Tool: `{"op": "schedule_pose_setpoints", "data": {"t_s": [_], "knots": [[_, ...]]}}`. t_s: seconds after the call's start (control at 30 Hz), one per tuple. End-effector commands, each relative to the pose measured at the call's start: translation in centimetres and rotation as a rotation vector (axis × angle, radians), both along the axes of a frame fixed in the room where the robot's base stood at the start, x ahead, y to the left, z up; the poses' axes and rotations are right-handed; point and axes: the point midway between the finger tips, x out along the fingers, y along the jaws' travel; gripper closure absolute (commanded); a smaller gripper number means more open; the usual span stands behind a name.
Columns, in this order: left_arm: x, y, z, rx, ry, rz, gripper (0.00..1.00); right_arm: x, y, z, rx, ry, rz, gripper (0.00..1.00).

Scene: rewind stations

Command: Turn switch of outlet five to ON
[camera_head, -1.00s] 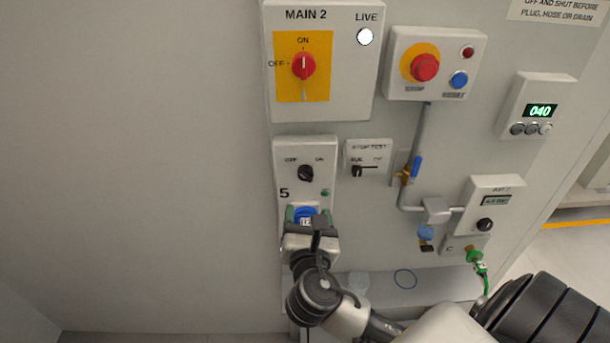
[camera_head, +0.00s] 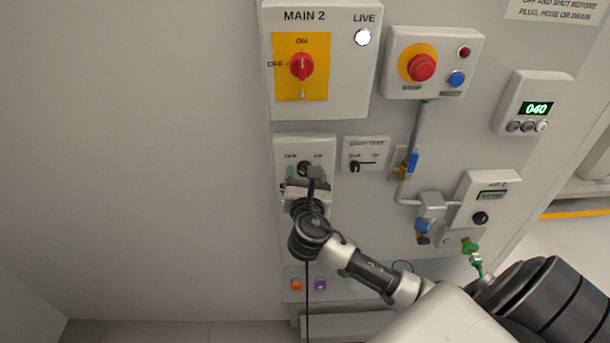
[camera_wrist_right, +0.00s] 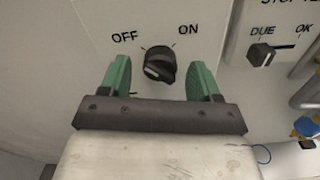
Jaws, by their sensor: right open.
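The outlet five box (camera_head: 322,148) is a pale panel on the wall, with OFF and ON marks and a black rotary switch (camera_head: 305,168). In the right wrist view the switch (camera_wrist_right: 159,66) has its light pointer mark at the lower left, on the OFF side. My right gripper (camera_head: 305,173) is in front of the box at the switch. In the wrist view its two green fingers (camera_wrist_right: 160,80) are open, one on each side of the switch, with gaps. The lower part of the box is hidden behind the gripper. My left gripper is not in view.
Above is the MAIN 2 box (camera_head: 345,95) with a red handle (camera_head: 301,66) and a lit white LIVE lamp (camera_head: 362,37). To the right are a small DUE/OK selector panel (camera_head: 366,153) and a pipe with a blue-handled valve (camera_head: 412,163). The wall at left is bare.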

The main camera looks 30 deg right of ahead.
Motion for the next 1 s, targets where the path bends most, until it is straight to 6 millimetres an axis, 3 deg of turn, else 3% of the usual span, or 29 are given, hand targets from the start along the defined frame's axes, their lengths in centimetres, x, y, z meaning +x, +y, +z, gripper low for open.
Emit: {"op": "schedule_pose_setpoints", "data": {"t_s": [0.03,0.3,0.37,0.67,1.0], "knots": [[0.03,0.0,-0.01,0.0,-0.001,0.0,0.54,-0.01,0.0,0.01,0.0,0.0,0.0,0.37],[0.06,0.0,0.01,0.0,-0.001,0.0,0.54,-0.02,0.02,0.01,0.0,0.0,0.0,0.79],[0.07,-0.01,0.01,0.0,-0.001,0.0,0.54,-0.03,0.03,0.0,0.0,0.0,0.0,0.85],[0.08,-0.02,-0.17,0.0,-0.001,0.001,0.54,-0.03,0.02,-0.04,0.038,-0.023,-0.001,0.85],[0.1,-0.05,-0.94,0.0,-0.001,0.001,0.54,-0.02,0.05,-0.13,0.235,-0.143,-0.001,0.85]]}}
